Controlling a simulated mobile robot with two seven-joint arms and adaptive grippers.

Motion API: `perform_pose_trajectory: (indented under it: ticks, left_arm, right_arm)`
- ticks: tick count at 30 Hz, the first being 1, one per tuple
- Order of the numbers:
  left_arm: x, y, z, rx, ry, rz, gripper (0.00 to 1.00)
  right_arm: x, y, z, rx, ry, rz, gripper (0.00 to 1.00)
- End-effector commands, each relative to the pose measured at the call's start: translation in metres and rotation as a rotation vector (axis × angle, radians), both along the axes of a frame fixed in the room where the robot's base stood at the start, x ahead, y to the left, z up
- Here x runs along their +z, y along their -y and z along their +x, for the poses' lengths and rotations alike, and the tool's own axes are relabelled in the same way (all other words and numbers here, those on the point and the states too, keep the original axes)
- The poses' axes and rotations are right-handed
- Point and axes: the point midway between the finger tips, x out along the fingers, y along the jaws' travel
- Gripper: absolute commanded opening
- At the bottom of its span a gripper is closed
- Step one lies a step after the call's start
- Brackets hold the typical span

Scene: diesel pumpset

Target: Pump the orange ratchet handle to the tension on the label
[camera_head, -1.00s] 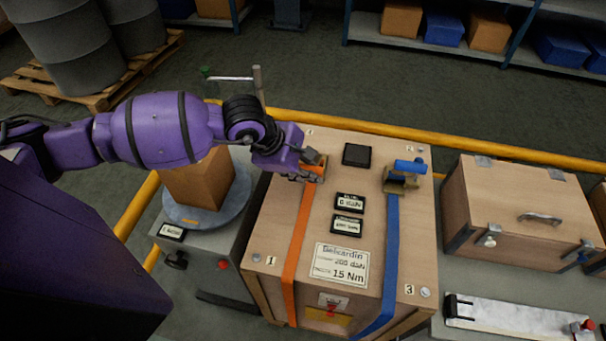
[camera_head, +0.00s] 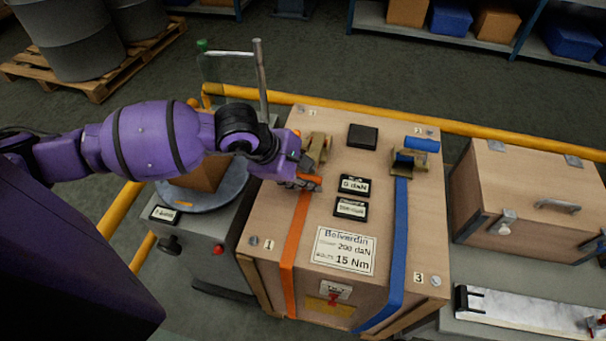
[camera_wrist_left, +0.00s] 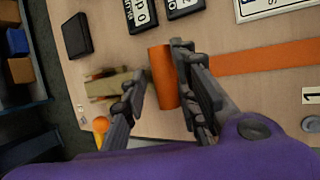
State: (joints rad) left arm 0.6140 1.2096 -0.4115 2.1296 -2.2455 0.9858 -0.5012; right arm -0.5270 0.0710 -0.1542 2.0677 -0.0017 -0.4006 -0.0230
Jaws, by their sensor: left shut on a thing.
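The orange ratchet handle (camera_head: 311,181) is swung toward the front over the orange strap (camera_head: 296,235) on the wooden crate (camera_head: 268,205). Its brass ratchet body (camera_head: 318,148) stands behind it. My left gripper (camera_head: 300,183) is at the handle and shut on it. In the left wrist view, the orange handle (camera_wrist_left: 163,76) lies between the fingers (camera_wrist_left: 160,100), close against the right one. A label (camera_head: 345,250) on the crate reads 200 daN and 15 Nm. A small display (camera_head: 354,185) appears to read 0 daN. My right gripper is not in view.
A blue strap (camera_head: 398,240) with a blue-handled ratchet (camera_head: 410,160) runs along the crate's right side. A black block (camera_head: 362,136) and a second small display (camera_head: 350,208) sit between the straps. A yellow rail (camera_head: 480,131) passes behind. A smaller wooden box (camera_head: 515,200) stands right.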

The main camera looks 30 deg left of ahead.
Motion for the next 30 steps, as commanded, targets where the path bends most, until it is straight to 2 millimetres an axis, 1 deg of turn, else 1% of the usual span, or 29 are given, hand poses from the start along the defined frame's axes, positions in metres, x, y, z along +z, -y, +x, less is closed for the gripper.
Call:
perform_pose_trajectory:
  ticks: [1,11,12,14,30]
  left_arm:
    - [-0.0205,-0.0006,-0.0119,0.009,-0.045,-0.001,0.00]
    - [-0.0209,-0.0006,-0.0119,0.009,-0.045,-0.001,0.00]
    - [-0.0209,-0.0007,-0.0119,0.009,-0.045,-0.001,0.31]
    - [-0.0210,-0.0008,-0.0120,0.009,-0.046,0.000,0.39]
    - [-0.0190,-0.0024,-0.0119,0.006,-0.044,0.007,0.39]
  right_arm:
    - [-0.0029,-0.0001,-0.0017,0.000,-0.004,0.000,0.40]
    - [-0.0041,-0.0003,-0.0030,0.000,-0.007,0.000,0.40]
    - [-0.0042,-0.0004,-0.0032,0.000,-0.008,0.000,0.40]
    - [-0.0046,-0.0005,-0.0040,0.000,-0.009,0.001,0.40]
    - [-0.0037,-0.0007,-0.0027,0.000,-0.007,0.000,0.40]
